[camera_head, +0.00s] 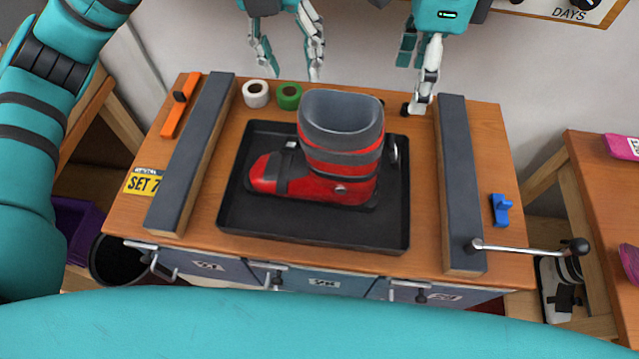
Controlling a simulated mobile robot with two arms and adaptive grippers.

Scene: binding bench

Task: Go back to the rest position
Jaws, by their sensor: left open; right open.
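My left gripper (292,66) hangs in the air at the top, behind the far edge of the bench, with its fingers apart and nothing between them. My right gripper (415,75) is at the top right of centre, open. One of its fingers overlaps the bench's far edge near a small black knob (406,109); I cannot tell whether they touch. A red and grey ski boot (325,172) stands upright in the black tray (310,232) on the bench, apart from both grippers.
Two grey-topped rails (192,150) and (459,180) flank the tray. A crank handle (530,249) juts out at the right. White tape (256,94), green tape (289,96), an orange tool (181,105), a yellow SET 7 card (143,182) and a blue clip (501,210) lie on the bench.

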